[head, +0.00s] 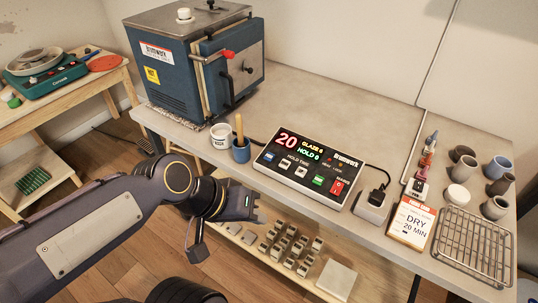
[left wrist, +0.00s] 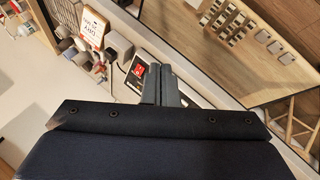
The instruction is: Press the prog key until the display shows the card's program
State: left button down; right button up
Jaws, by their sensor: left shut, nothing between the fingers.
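The controller box (head: 308,168) lies on the grey bench with its dark panel facing up. Its display (head: 297,146) shows a red 20, a yellow line that seems to read GLAZE 6, and a green HOLD 0. Below are pale keys (head: 285,164), a green key (head: 318,180) and a red switch (head: 337,187); I cannot read which key is prog. The card (head: 412,222) stands at the right and reads DRY 20 MIN. My left gripper (head: 258,208) is shut and empty, in front of the bench edge, apart from the controller. In the left wrist view its fingers (left wrist: 160,72) partly cover the controller (left wrist: 139,74).
A blue kiln (head: 190,60) stands at the back left. A white cup (head: 221,136) and a blue cup with a wooden tool (head: 241,150) stand left of the controller. A plug block (head: 372,206), wire rack (head: 474,245) and several small pots (head: 497,168) are at the right.

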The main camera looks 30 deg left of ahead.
pick_arm(q)
jog(key=w+r+n+h+p, duration=0.1)
jog(key=w+r+n+h, duration=0.2)
jog(key=w, duration=0.4)
jog(key=n+t+y+p, duration=0.25)
jog(key=n+t, duration=0.25)
jog(key=n, duration=0.9)
send_over(269, 156)
jog(key=s+a, duration=0.1)
jog(key=s, duration=0.3)
notch_tip(269, 156, down, 5)
jog(key=shift+y, duration=0.35)
jog(key=shift+f, duration=0.1)
jog(key=f+b, duration=0.2)
jog(key=w+f+b, duration=0.1)
jog(key=f+b, duration=0.1)
jog(key=f, duration=0.1)
jog(key=f+b, duration=0.2)
jog(key=shift+w+d+f, duration=0.15)
jog(key=shift+w+f, duration=0.05)
jog(key=shift+w, duration=0.1)
jog(key=shift+w+f+b, duration=0.2)
jog(key=shift+f+b, duration=0.3)
jog(key=shift+b, duration=0.3)
jog(key=shift+f, duration=0.1)
jog(key=shift+w+f+b, duration=0.1)
jog(key=shift+f+b, duration=0.2)
jog(key=shift+b, duration=0.3)
